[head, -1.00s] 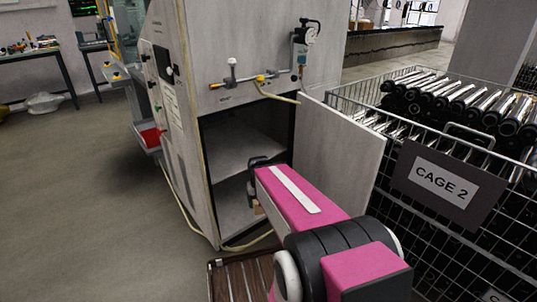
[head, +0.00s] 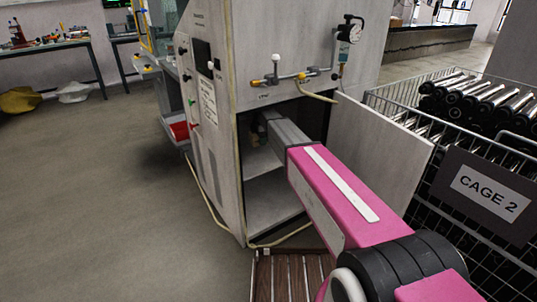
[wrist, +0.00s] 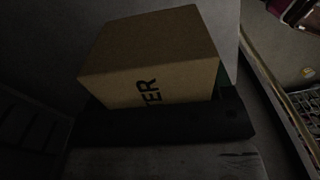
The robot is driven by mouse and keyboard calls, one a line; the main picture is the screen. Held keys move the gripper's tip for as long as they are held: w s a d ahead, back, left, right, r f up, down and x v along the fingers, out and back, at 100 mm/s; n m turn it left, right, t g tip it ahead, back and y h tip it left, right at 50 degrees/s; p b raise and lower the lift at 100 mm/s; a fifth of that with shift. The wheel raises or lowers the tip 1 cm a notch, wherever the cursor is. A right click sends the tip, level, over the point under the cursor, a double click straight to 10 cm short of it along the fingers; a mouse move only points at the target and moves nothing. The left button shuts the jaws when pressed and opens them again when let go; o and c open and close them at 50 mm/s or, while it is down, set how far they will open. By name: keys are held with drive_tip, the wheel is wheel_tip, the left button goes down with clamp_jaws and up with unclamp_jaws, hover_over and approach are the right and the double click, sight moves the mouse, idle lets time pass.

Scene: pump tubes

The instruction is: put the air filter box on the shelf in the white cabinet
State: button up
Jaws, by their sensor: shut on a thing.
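The white cabinet (head: 225,60) stands ahead with its door (head: 375,140) swung open to the right. A shelf (head: 258,162) divides its dark inside into an upper and a lower compartment. My arm reaches through the opening into the upper compartment, and my gripper (head: 266,120) is inside, above the shelf. In the wrist view the air filter box (wrist: 150,55) is brown cardboard with "TER" readable on one side. It sits against the dark gripper bar (wrist: 165,124), which is shut on it. The box is hard to make out in the head view. Whether it touches the shelf is unclear.
A wire cage (head: 480,180) of dark cylinders with a "CAGE 2" sign stands close on the right. Gauge and valve fittings (head: 295,76) stick out above the opening. A hose (head: 280,238) lies at the cabinet's foot. The floor to the left is clear.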

drive_tip(key=w+a+r+n, duration=0.1)
drive_tip(key=w+a+n, duration=0.1)
drive_tip(key=w+a, duration=0.2)
hover_over(264, 164)
wheel_tip(264, 164, down, 6)
drive_tip(key=shift+s+a+f, duration=0.1)
drive_tip(key=shift+f, duration=2.15)
drive_tip(key=o, duration=1)
drive_tip(key=shift+f, duration=0.1)
drive_tip(key=shift+o, duration=0.2)
